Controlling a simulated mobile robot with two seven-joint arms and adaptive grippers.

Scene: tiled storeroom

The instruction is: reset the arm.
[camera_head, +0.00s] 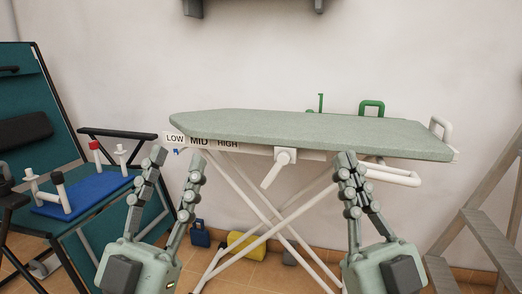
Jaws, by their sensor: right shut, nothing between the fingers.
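My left gripper (177,157) points up at the left, its two fingers spread apart with nothing between them. Its tips are in front of the left end of the ironing board (300,126), near the LOW and MID labels. My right gripper (350,158) points up at the right, its fingertips together and empty. It is in front of the board's right half and hides part of its edge and legs. A white lever (278,168) hangs tilted under the board, between my grippers. I cannot tell whether either gripper touches the board.
A blue board with white pegs (85,196) sits on a teal folding chair (22,92) at the left. A wooden stepladder (480,215) stands at the right. Yellow (244,243) and blue (200,234) objects lie on the tiled floor behind.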

